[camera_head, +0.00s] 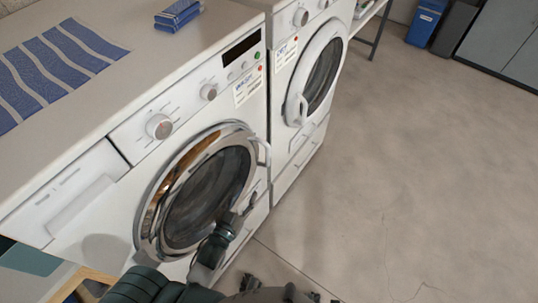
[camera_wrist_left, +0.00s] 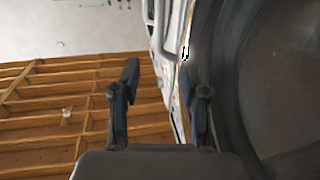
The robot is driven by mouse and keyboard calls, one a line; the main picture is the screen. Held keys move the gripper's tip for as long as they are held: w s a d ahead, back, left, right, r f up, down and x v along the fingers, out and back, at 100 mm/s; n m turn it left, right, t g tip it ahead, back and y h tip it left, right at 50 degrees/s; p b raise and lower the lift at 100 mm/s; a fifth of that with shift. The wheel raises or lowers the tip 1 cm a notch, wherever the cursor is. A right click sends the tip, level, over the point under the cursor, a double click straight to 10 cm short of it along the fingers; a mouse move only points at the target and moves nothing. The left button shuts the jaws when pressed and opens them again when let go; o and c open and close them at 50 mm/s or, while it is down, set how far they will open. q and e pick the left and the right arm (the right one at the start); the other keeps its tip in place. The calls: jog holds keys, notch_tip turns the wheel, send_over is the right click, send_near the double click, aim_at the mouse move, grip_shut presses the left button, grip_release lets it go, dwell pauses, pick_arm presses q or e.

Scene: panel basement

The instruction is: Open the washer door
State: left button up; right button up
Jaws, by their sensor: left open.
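The washer (camera_head: 100,190) is the nearer white machine in the head view. Its round door (camera_head: 205,190) has a chrome ring and dark glass. A pale loop handle (camera_head: 262,150) stands out at the door's right side. I cannot tell whether the door is fully shut. My left gripper (camera_head: 243,205) is open in front of the door's lower right part, below the handle. In the left wrist view, its two fingers (camera_wrist_left: 158,85) stand apart, with a pale edge and a dark round rim beyond them. Dark parts at the head view's bottom edge may belong to my right gripper.
A second white machine (camera_head: 285,70) with a round door stands close beyond the washer. Bare concrete floor (camera_head: 410,170) is free at right. Blue and dark bins (camera_head: 425,22) stand at the back.

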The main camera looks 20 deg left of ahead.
aim_at(267, 156)
pick_arm(q)
jog(key=w+d, duration=0.1)
jog(key=w, duration=0.9)
jog(key=w+d, duration=0.1)
jog(key=w, duration=0.4)
jog(key=shift+w+d+r, duration=0.25)
jog(key=shift+w+d, duration=0.05)
jog(key=shift+w, duration=0.8)
grip_shut()
